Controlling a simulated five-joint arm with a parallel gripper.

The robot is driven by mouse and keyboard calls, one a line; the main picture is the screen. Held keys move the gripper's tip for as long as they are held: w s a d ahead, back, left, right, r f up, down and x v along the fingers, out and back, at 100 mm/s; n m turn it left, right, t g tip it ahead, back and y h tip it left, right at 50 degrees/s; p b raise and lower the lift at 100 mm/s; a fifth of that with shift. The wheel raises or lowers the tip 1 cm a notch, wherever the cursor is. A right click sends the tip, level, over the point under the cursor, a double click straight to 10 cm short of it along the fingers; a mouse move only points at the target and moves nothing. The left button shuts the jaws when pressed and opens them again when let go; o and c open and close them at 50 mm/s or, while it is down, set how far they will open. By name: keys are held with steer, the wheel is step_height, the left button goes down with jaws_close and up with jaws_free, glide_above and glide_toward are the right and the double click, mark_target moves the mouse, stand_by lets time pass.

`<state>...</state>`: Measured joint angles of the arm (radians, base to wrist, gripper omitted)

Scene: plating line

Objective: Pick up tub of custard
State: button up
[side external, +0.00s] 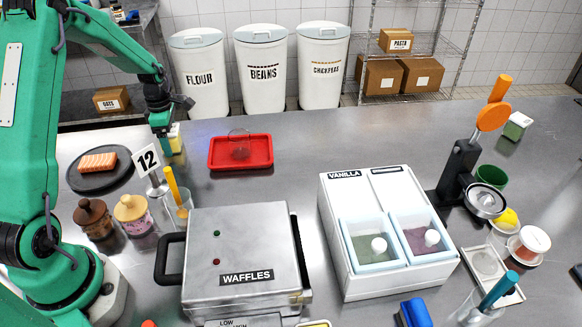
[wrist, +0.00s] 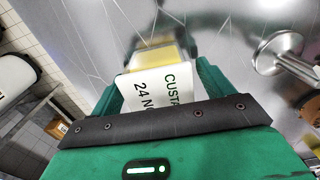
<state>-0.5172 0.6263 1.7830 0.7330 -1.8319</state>
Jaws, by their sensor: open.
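The tub of custard (wrist: 153,92) has a pale yellow body and a white label with "CUSTA" and "24 NO" showing. In the wrist view it sits between the two green fingers of my gripper (wrist: 160,75), which are open on either side of it.
A plate with a pink and orange block (side external: 98,162) lies left of the tub. A red tray (side external: 212,152) with a glass dish is to the right. Jars (side external: 133,214) and a waffle iron (side external: 240,255) stand nearer.

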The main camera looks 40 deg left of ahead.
steer(key=shift+c, duration=0.4)
steer(key=c, duration=1.1)
steer(key=shift+o, duration=0.3)
steer(key=shift+r, duration=0.15)
steer(key=shift+r, duration=0.5)
step_height(320, 180, up, 3)
steer(key=shift+d+r, duration=0.15)
steer(key=d+r, duration=0.6)
steer(key=d, duration=0.5)
steer(key=shift+d+r, duration=0.2)
steer(key=shift+r, duration=0.05)
steer(key=shift+s, duration=0.1)
